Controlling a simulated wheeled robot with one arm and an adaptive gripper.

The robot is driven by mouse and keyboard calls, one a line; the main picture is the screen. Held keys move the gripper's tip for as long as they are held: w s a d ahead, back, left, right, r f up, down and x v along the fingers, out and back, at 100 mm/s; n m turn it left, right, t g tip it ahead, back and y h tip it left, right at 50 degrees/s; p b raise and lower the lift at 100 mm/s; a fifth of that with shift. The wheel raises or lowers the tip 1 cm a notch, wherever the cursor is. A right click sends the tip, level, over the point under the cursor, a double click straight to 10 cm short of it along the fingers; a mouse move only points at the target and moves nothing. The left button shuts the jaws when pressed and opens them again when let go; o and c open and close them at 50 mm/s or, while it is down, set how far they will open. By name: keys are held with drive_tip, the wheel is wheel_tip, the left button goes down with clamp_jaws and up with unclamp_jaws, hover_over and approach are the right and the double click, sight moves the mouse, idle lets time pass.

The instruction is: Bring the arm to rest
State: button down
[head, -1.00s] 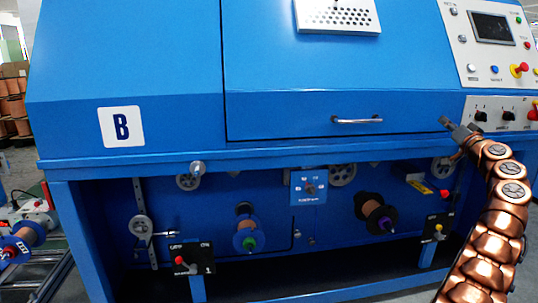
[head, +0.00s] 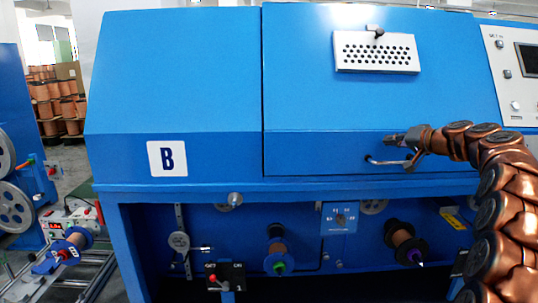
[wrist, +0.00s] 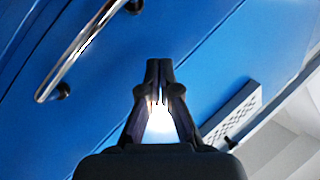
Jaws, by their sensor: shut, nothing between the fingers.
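My copper-coloured arm (head: 497,205) comes in from the right of the head view and bends left in front of the blue machine's upper door (head: 320,90). My gripper (head: 392,140) is at its end, just above the door handle (head: 385,162) in the picture. In the wrist view the gripper (wrist: 159,72) has its dark fingertips together with nothing between them. The chrome door handle also shows in the wrist view (wrist: 85,45), to the left of the fingers and apart from them.
The machine's control panel (head: 510,75) is at the right. A perforated plate (head: 376,52) sits on the door. Spools (head: 277,253) and pulleys (head: 179,241) fill the open bay below. Open floor and racks of copper spools (head: 60,105) are at the left.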

drive_tip(key=s+a+n+g+p, duration=0.3)
drive_tip(key=s+a+g+p, duration=0.6)
drive_tip(key=s+a, duration=1.4)
drive_tip(key=s+d+f+g+h+p, duration=0.1)
drive_tip(key=s+p, duration=0.3)
drive_tip(key=s, duration=0.8)
drive_tip(key=s+d+f+g+h+p, duration=0.1)
drive_tip(key=s+g+h+p, duration=0.2)
drive_tip(key=s, duration=0.9)
drive_tip(key=s+d+f+n+g+h+p, duration=0.1)
drive_tip(key=s+p, duration=0.4)
drive_tip(key=s, duration=0.8)
drive_tip(key=shift+d+f+g+h, duration=0.3)
drive_tip(key=shift+d+g+h, duration=0.1)
drive_tip(key=shift+g+h, duration=0.2)
drive_tip(key=shift+s, duration=0.1)
